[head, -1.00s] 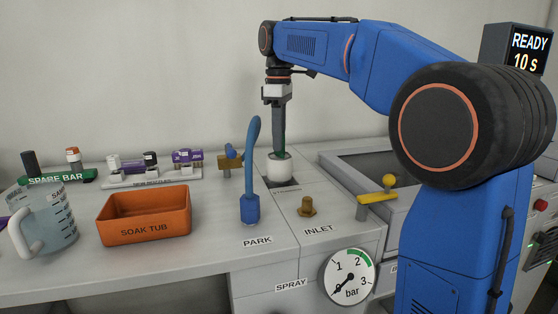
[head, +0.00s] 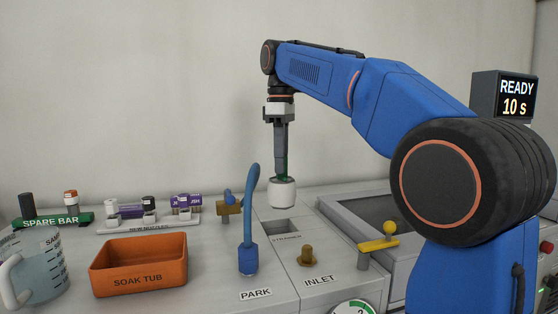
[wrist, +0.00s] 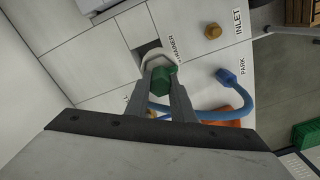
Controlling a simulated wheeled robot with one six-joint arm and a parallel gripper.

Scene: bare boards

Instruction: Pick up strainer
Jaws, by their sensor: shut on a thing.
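The strainer is a white cup (head: 282,192) with a green part (head: 285,167) on top. My gripper (head: 281,172) points straight down and is shut on the strainer's green part. The strainer hangs upright above a square opening (head: 281,227) in the bench labelled for the strainer. In the wrist view the green part (wrist: 162,77) sits between my two fingers (wrist: 163,84), with the white cup behind it, partly hidden. The opening (wrist: 147,47) also shows beside it there.
A blue hose (head: 249,215) stands in the PARK spot just left of the opening. A brass INLET fitting (head: 307,256) and a yellow-handled valve (head: 380,243) are to the right. An orange SOAK TUB (head: 139,268), a measuring jug (head: 36,265) and a nozzle rack (head: 148,223) are on the left.

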